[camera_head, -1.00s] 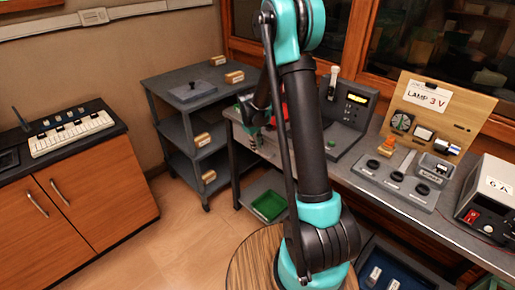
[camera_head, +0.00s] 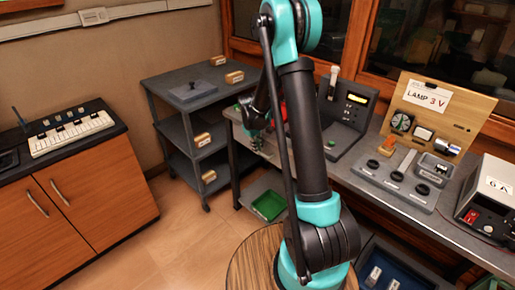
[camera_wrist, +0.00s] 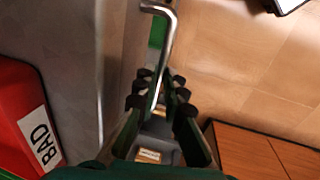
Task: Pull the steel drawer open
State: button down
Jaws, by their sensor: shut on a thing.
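A bent steel handle (camera_wrist: 170,35) shows in the wrist view, running down between the fingers. My gripper (camera_wrist: 158,90) is shut on this handle, with its dark finger pads on both sides of the bar. In the head view my gripper (camera_head: 256,138) is at the left end of the grey workbench (camera_head: 345,178), partly hidden behind my arm. The drawer front and how far it stands out cannot be made out clearly in either view.
A red bin (camera_wrist: 15,105) labelled BAD stands close to the gripper. A green tray (camera_head: 269,205) lies on the shelf below the bench. A grey shelf cart (camera_head: 185,125) stands left of the bench. Tiled floor (camera_head: 170,235) is clear in front.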

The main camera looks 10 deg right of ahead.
jog(key=s+a, duration=0.7)
jog(key=a, duration=0.3)
jog(key=s+a, duration=0.7)
jog(key=a, duration=0.3)
jog(key=shift+s, duration=0.2)
jog(key=c, duration=1.9)
grip_release()
jog(key=shift+r, duration=0.1)
jog(key=r, duration=0.4)
jog(key=s+a+r, duration=0.1)
jog(key=r, duration=0.6)
jog(key=shift+s+a+r, duration=0.15)
jog(key=shift+a+r, duration=0.15)
jog(key=shift+a, duration=0.05)
jog(key=s+d+f+m+t, duration=0.1)
jog(key=s+d, duration=0.3)
jog(key=d, duration=0.4)
jog(key=s+d+m+t+y, duration=0.1)
jog(key=s+d+m, duration=0.3)
jog(key=d, duration=0.5)
jog(key=s+d+f+m, duration=0.1)
jog(key=s+d+m, duration=0.1)
jog(key=s+d, duration=0.4)
jog(key=shift+s+d+f+t+y, duration=0.15)
jog(key=shift+d+t+y, duration=0.05)
jog(key=shift+d, duration=0.6)
jog(key=shift+s+d+f+t+y, duration=0.1)
jog(key=shift+d+f+t+y, duration=0.1)
jog(key=shift+d, duration=0.55)
